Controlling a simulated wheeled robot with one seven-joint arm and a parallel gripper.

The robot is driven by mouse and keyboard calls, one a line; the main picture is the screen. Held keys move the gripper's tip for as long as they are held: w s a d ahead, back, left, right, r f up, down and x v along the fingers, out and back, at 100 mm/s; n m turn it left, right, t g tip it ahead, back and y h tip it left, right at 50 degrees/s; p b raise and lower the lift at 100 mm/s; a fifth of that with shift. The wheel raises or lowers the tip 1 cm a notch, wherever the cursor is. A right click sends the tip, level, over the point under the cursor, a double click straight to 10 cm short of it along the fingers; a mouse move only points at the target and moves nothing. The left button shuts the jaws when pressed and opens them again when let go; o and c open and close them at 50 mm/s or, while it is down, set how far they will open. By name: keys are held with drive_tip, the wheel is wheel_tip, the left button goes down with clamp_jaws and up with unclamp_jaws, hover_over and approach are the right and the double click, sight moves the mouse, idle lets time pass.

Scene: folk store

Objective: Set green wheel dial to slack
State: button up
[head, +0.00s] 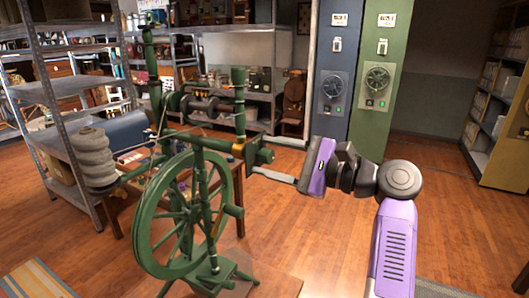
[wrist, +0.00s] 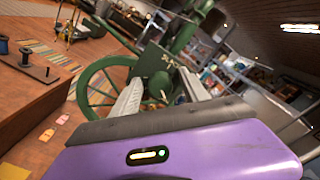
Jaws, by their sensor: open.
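The green spinning wheel (head: 192,215) stands in the middle-left of the head view. A green block (head: 260,153) sits at the right end of its crossbar. In the wrist view a green plate (wrist: 157,66) with small pale markings, too small to read, faces me. A round green knob (wrist: 160,86), which looks like the dial, sits just below it. My gripper (head: 257,170) is open and empty, its fingers just below and right of the block. In the wrist view my fingers (wrist: 160,92) stand apart on either side of the knob; I cannot tell whether they touch it.
A grey metal shelf (head: 62,85) and a table with a grey spool stack (head: 92,155) stand at left. Blue and green cabinets (head: 378,75) with round handwheels stand behind. A yellow-sided shelf (head: 497,150) is at right. The wooden floor (head: 440,215) at right is clear.

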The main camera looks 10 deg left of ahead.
drive_tip(key=shift+w+a, duration=0.25)
drive_tip(key=shift+a, duration=0.45)
drive_tip(key=shift+f, duration=0.1)
clamp_jaws()
drive_tip(key=shift+n, duration=0.3)
